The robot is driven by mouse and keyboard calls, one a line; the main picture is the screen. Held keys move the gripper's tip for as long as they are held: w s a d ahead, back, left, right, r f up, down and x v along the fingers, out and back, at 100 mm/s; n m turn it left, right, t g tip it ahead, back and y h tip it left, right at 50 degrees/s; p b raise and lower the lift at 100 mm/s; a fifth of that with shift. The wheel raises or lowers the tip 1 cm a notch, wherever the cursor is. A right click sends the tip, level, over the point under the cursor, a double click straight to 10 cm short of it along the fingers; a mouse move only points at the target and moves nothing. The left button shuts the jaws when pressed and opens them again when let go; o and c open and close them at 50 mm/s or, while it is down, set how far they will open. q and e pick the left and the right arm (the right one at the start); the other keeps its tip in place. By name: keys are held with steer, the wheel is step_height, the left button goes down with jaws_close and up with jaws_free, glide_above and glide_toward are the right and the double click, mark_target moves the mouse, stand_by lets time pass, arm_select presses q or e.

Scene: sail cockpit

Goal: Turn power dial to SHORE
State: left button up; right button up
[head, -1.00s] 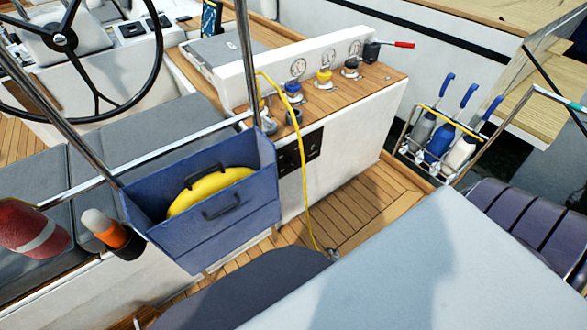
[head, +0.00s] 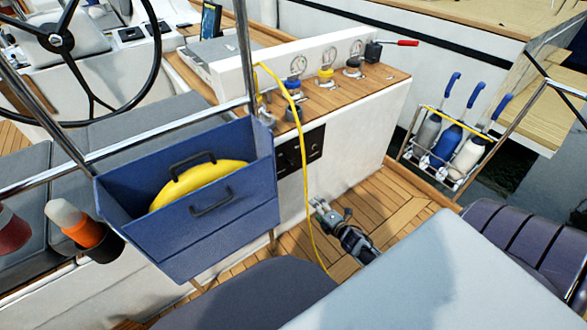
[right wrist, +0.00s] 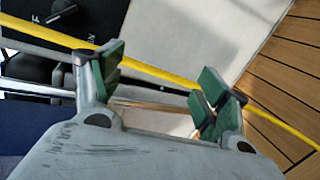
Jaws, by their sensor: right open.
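A black panel (head: 316,137) with dark dials is set in the white side of the console, partly behind the yellow cord and the blue bin. The panel also shows at the upper left of the right wrist view (right wrist: 88,22), with a dark dial (right wrist: 62,9) cut by the top edge. White lettering there is too small to read surely. My right gripper (head: 321,205) is low in front of the console, below and right of the panel, apart from it. Its green-padded fingers (right wrist: 156,88) are open with nothing held. My left gripper is not in view.
A yellow cord (head: 303,160) hangs in front of the console and passes close to my right fingers. A white surface (head: 425,275) fills the lower right. Wooden floor lies below the console.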

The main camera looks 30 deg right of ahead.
mark_target(295, 164)
arm_select(q)
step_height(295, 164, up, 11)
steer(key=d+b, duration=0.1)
steer(key=b, duration=0.4)
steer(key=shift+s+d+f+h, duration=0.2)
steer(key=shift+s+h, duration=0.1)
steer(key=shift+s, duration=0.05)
arm_select(e)
steer(key=w+r+n+t+y, duration=0.2)
steer(key=r+n, duration=0.6)
steer(key=r, duration=0.4)
steer(key=shift+w+r+t, duration=0.25)
steer(key=shift+w+t, duration=0.65)
steer(key=shift+w, duration=0.05)
steer(key=shift+w, duration=0.1)
